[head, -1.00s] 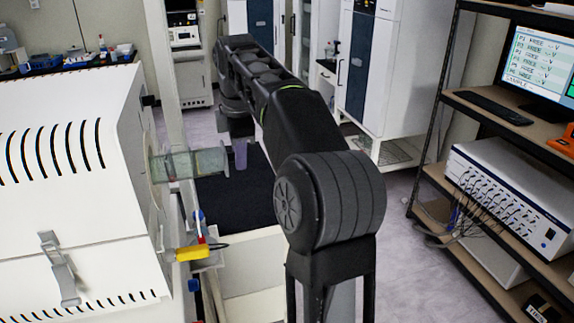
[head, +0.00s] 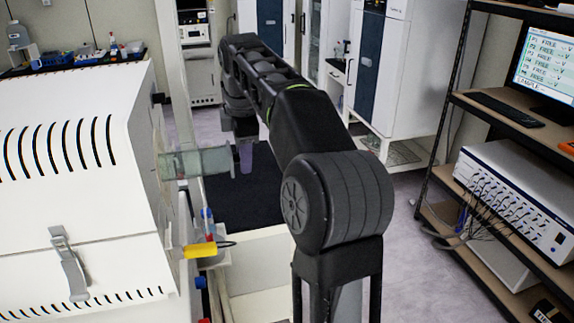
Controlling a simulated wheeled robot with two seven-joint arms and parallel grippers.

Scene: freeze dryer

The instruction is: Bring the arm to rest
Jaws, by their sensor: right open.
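My right arm reaches away from the camera, bends at its far end and drops to my right gripper (head: 244,150). The gripper is small and mostly hidden behind its own wrist. It is open. A small purple piece hangs below the dark wrist block; I cannot tell whether it is a finger. The gripper appears just right of the end of a greenish glass flask (head: 200,163). I cannot tell whether they touch. The flask sticks out sideways from the white freeze dryer (head: 75,205). My left gripper is not in view.
A yellow-handled valve (head: 200,250) sits on the dryer's side, below the flask. A dark mat (head: 242,195) lies beyond the arm. At right, a shelf rack (head: 435,165) holds a monitor (head: 545,65) and a white instrument (head: 515,200). Pale floor (head: 408,235) is clear between arm and rack.

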